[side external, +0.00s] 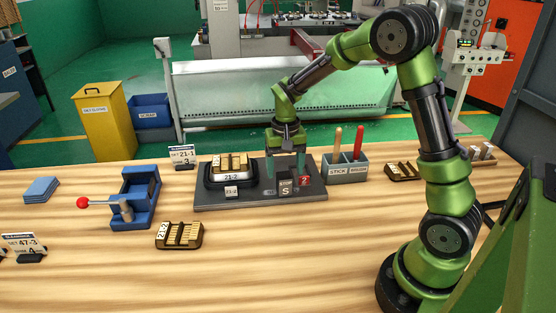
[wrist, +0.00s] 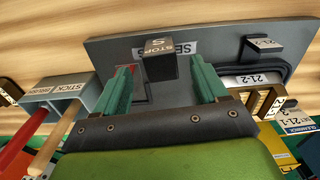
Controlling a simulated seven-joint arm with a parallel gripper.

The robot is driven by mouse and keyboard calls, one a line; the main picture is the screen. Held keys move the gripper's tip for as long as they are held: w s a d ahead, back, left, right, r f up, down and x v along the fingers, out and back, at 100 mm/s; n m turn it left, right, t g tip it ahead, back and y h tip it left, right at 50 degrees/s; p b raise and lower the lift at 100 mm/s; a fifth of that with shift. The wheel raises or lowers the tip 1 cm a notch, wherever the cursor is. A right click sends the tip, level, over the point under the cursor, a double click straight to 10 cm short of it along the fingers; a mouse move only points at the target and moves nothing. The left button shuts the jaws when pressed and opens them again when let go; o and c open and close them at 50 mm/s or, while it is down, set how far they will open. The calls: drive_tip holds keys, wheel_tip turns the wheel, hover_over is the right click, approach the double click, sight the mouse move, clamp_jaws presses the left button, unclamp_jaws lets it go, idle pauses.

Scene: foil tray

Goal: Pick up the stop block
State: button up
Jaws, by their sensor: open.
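The stop block (side external: 286,187) is a small dark block labelled "STOP" and "S" on the right part of the grey plate (side external: 255,199). In the wrist view the stop block (wrist: 160,60) shows between the two green fingers, with space on both sides. My gripper (side external: 286,173) is open above and around the block, its fingers pointing down. In the wrist view my gripper (wrist: 161,76) holds nothing. I cannot tell exactly how far the fingertips are above the plate.
A red block (side external: 304,181) stands close to the stop block's right. A tray labelled 21-2 (side external: 231,182) holds gold pieces at the plate's left. A grey bin (side external: 345,173) with stick and brush stands right. A blue clamp fixture (side external: 140,205) stands left. The front table is mostly clear.

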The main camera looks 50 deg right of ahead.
sight(284, 175)
drive_tip(key=f, duration=0.5)
drive_tip(key=shift+w+f, duration=0.1)
drive_tip(key=shift+w, duration=0.1)
drive_tip(key=shift+d, duration=0.1)
clamp_jaws()
